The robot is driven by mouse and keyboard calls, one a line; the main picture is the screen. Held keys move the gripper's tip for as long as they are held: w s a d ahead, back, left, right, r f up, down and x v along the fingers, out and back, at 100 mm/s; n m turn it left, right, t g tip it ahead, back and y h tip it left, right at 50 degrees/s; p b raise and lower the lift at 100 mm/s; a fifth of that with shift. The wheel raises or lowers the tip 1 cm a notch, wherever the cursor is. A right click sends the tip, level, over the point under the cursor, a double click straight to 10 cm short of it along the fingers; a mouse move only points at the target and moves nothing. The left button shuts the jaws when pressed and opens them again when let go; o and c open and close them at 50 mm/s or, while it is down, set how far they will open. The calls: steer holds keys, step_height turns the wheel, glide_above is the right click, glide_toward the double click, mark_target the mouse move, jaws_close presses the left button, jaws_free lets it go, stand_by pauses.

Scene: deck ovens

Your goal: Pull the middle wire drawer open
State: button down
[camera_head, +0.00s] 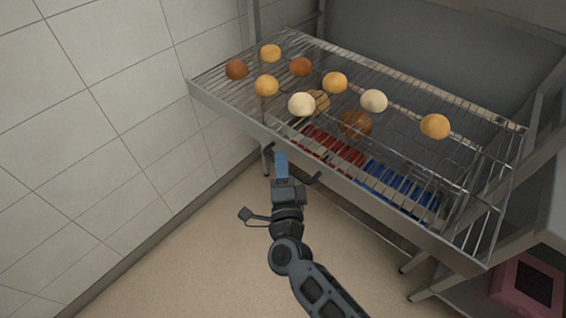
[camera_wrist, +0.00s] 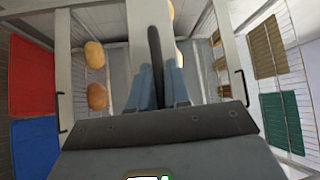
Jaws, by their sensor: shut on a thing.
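The wire drawer (camera_head: 228,113) that carries round buns has a pale metal front rail. My gripper (camera_head: 281,160), with blue fingertips, is at the outer side of this rail, left of its middle in the head view. In the wrist view my blue fingers (camera_wrist: 159,85) are closed around a dark handle bar (camera_wrist: 155,45) on a pale drawer front. The fingers and rail hide part of the handle in the head view. Two other dark handles show in the wrist view, one on the left (camera_wrist: 62,118) and one on the right (camera_wrist: 242,88).
Red pieces (camera_head: 332,146) and blue pieces (camera_head: 402,190) lie below the bun drawer. In the wrist view a brown piece (camera_wrist: 268,48) and a green piece (camera_wrist: 281,122) lie on the right. A tiled wall (camera_head: 110,120) stands left; the floor (camera_head: 200,262) before the rack is clear.

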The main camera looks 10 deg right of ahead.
steer(key=c, duration=1.2)
jaws_free()
steer(key=shift+s, duration=0.1)
steer(key=v, duration=0.7)
steer(key=shift+s+b, duration=0.35)
steer(key=shift+f, duration=0.1)
steer(key=s+d+r+n+y, duration=0.2)
steer(key=s+d+n, duration=0.3)
steer(key=s, duration=0.4)
steer(key=s+d+r+n+y, duration=0.1)
steer(key=s+d+n, duration=0.3)
steer(key=s, duration=0.6)
steer(key=s+d+r+n+g, duration=0.1)
steer(key=s+r+n, duration=0.3)
steer(key=s, duration=0.4)
steer(key=s+d+r+n+g, duration=0.2)
steer(key=s+r+n+g, duration=0.1)
steer(key=s+r+n, duration=0.2)
steer(key=s+r, duration=0.2)
steer(key=s, duration=0.1)
steer(key=shift+d+g, duration=0.3)
steer(key=shift+d, duration=0.05)
